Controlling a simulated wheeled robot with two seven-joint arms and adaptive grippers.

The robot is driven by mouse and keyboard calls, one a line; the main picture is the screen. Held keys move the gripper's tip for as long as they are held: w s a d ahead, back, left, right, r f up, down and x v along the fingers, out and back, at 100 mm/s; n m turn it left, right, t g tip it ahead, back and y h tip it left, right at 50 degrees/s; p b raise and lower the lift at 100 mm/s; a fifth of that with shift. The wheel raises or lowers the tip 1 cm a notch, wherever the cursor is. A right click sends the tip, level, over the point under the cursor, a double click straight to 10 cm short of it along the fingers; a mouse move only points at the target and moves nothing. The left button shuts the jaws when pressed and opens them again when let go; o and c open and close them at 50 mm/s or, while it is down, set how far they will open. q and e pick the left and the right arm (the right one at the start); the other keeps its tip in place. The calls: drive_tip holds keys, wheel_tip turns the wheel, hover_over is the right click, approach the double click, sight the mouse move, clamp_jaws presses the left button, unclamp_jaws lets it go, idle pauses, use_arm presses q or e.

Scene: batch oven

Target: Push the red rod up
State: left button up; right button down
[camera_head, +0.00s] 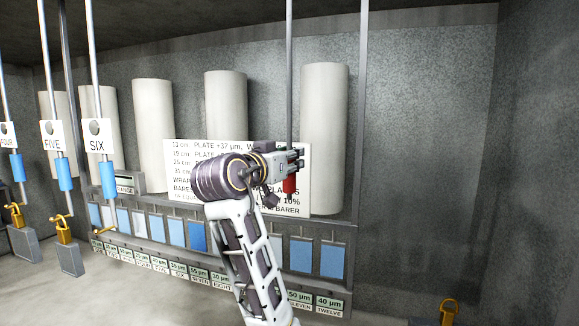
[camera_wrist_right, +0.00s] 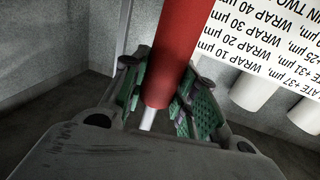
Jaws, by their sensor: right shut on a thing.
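The red rod handle (camera_head: 290,186) hangs upright at the lower end of a thin grey rod (camera_head: 289,80) in the head view. My right gripper (camera_head: 293,165) is at the handle, with its arm rising from the bottom centre. In the right wrist view the red handle (camera_wrist_right: 170,55) runs between the green-padded fingers of my right gripper (camera_wrist_right: 163,105). The fingers are shut on it, and a pale rod end shows below it. My left gripper is not in view.
A white text board (camera_head: 185,158) stands behind my right arm. A rack of blue plates (camera_head: 301,255) runs below it, with pale cylinders (camera_head: 324,140) behind. The right side is open.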

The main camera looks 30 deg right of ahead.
wheel_tip(320, 180, up, 2)
drive_tip(key=shift+r+p, duration=0.1)
drive_tip(key=shift+p, duration=0.2)
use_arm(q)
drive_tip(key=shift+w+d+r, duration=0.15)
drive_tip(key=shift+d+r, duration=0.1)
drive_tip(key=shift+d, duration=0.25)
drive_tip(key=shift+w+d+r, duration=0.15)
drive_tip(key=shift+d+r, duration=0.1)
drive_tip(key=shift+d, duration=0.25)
use_arm(e)
drive_tip(key=shift+r, duration=0.2)
drive_tip(key=c, duration=1.1)
unclamp_jaws()
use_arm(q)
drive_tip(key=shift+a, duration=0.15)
use_arm(e)
drive_tip(key=shift+f, duration=0.15)
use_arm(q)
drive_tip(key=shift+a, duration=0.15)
use_arm(e)
drive_tip(key=shift+a, duration=0.1)
drive_tip(key=v, duration=1.2)
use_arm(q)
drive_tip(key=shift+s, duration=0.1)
